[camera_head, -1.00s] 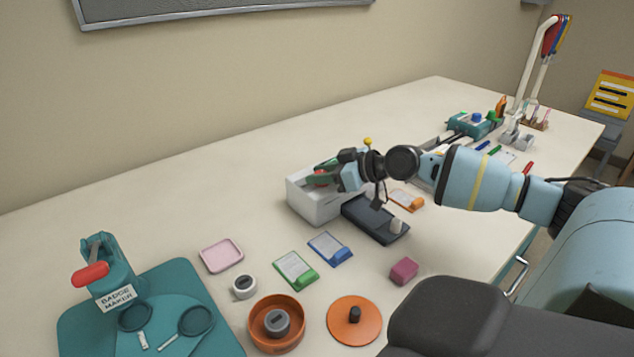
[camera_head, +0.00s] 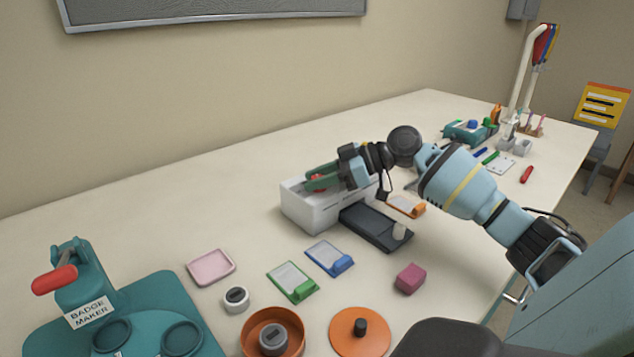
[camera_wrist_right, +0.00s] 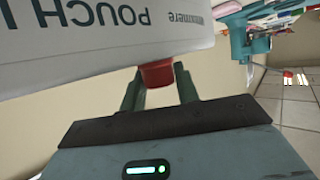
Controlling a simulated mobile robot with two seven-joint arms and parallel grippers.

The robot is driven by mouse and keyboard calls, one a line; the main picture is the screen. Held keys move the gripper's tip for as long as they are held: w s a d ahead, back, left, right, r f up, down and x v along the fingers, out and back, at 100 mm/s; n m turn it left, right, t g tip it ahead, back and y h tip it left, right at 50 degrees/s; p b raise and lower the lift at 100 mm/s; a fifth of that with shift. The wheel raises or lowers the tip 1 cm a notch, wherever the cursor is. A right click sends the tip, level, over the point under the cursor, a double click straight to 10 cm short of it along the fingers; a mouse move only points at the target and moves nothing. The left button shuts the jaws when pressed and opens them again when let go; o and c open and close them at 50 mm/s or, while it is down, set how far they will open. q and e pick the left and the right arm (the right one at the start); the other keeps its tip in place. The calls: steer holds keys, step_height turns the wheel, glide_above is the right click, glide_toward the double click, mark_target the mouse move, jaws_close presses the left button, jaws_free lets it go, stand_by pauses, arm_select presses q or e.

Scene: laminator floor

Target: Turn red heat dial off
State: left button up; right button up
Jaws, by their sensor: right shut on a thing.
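The red heat dial (camera_wrist_right: 157,73) sits on the face of the white pouch laminator (camera_wrist_right: 110,35), whose printed lettering shows upside down in the right wrist view. The laminator (camera_head: 312,212) stands on the table in the head view. My right gripper (camera_wrist_right: 158,90) has its green fingers on either side of the dial and is shut on it. In the head view the right gripper (camera_head: 318,181) reaches over the laminator's top, with a little red of the dial showing between the fingers. The dial's pointer and marks are hidden. My left gripper is in neither view.
A dark tray (camera_head: 375,230) lies in front of the laminator. Blue and green clipped cards, a pink block (camera_head: 409,279), an orange bowl (camera_head: 270,335) and a teal badge maker (camera_head: 85,285) stand nearer. The table's back left is clear.

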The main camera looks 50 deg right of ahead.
steer(key=shift+f+g, duration=0.1)
steer(key=shift+g, duration=0.2)
steer(key=o, duration=1)
steer(key=shift+s, duration=0.1)
steer(key=shift+b+v, duration=0.4)
steer(key=shift+v, duration=3.5)
